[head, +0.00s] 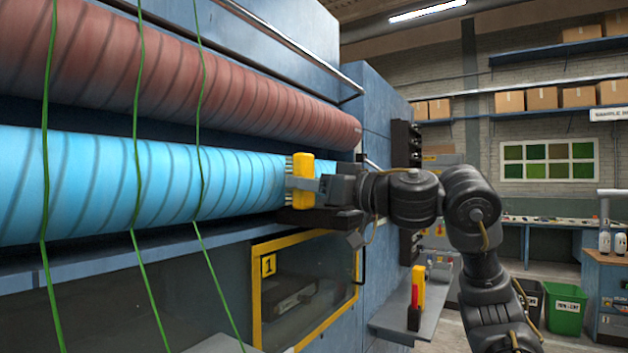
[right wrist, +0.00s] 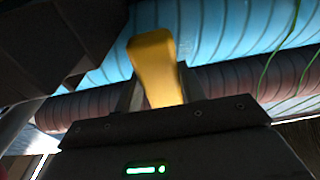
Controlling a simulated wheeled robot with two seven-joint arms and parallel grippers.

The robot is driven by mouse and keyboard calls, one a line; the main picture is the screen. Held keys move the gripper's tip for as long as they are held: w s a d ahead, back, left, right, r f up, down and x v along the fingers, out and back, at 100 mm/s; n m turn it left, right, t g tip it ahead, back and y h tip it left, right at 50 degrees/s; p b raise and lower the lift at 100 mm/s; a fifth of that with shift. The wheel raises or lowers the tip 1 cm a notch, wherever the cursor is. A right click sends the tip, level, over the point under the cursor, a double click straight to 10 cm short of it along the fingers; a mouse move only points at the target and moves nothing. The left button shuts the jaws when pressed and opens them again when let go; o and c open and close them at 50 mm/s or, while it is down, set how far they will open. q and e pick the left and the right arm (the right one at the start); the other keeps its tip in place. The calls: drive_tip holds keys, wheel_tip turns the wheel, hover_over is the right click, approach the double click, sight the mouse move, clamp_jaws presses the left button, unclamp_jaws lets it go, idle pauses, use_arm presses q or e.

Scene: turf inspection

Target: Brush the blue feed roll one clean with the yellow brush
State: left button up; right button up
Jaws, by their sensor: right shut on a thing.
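The blue feed roll (head: 130,180) runs across the left of the head view, with dark spiral lines along it. It also shows in the right wrist view (right wrist: 225,25). My right gripper (head: 312,188) is shut on the yellow brush (head: 302,180), which is upright at the roll's right end. The brush's pale bristles face the roll and appear to touch it; the exact contact is hard to tell. The brush handle (right wrist: 155,62) shows blurred between the fingers in the right wrist view. My left gripper is not in view.
A red-brown roll (head: 200,70) lies above the blue one. Green strands (head: 140,180) hang in front of both rolls. A yellow-framed window marked 1 (head: 305,285) is below. A grey shelf (head: 400,318) holds a red and yellow item (head: 416,300). A green bin (head: 565,308) stands at right.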

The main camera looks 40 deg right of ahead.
drive_tip(key=shift+x, duration=0.9)
idle(0.5)
drive_tip(key=shift+f, duration=0.1)
drive_tip(key=shift+s+a+p, duration=0.25)
drive_tip(key=shift+a, duration=0.4)
drive_tip(key=shift+s+a+p, duration=0.2)
drive_tip(key=shift+a+p, duration=0.05)
drive_tip(key=shift+a, duration=0.4)
drive_tip(key=shift+s+a+p, duration=0.25)
drive_tip(key=shift+a, duration=0.4)
drive_tip(key=shift+w, duration=0.15)
drive_tip(key=shift+w+d, duration=0.25)
drive_tip(key=shift+d, duration=0.6)
drive_tip(key=shift+w+d, duration=0.15)
drive_tip(key=shift+d, duration=0.45)
drive_tip(key=shift+w+d, duration=0.15)
drive_tip(key=shift+d, duration=0.4)
